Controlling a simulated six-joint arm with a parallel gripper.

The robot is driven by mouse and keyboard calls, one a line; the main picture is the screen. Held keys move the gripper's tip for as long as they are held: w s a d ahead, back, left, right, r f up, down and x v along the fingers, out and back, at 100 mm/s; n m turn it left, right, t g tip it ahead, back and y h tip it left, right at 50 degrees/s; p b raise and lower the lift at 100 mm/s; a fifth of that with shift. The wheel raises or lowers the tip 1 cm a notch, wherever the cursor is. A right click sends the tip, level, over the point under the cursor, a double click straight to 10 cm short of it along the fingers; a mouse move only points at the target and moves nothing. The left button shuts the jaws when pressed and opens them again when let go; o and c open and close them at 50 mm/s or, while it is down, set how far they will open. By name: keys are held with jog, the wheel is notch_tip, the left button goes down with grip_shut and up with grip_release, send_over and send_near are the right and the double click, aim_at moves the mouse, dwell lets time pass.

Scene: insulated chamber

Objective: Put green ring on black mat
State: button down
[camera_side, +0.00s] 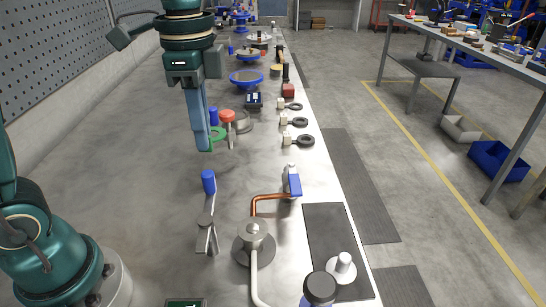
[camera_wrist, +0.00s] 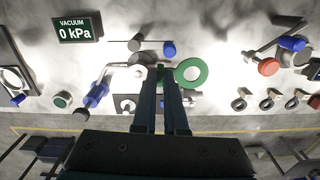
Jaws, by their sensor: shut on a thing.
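The green ring (camera_side: 219,133) is at the tip of my gripper (camera_side: 205,146) in the side view, held above the grey bench. In the wrist view, the ring (camera_wrist: 204,74) extends to the right of my fingertips (camera_wrist: 166,75). The fingers are shut on its left edge, and its hole is free. The black mat (camera_side: 324,224) is a dark rectangle on the bench at the front right, well away from the ring. A white knobbed piece (camera_side: 344,266) stands on its front part, and a dark round knob (camera_side: 319,288) overlaps its front left corner.
A copper pipe (camera_side: 268,197) with a blue-handled valve (camera_side: 294,181) and a grey round fitting (camera_side: 254,240) stand left of the mat. A blue-topped lever (camera_side: 208,182) stands farther left. A red-topped valve (camera_side: 228,117) is close beside the ring. The mat's back part is bare.

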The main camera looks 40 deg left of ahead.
jog(key=w+d+m, duration=0.3)
jog(key=w, duration=0.3)
jog(key=m, duration=0.5)
send_over(316, 241)
jog(key=shift+f, duration=8.4)
jog(key=shift+f, duration=0.6)
jog(key=c, duration=0.9)
grip_release()
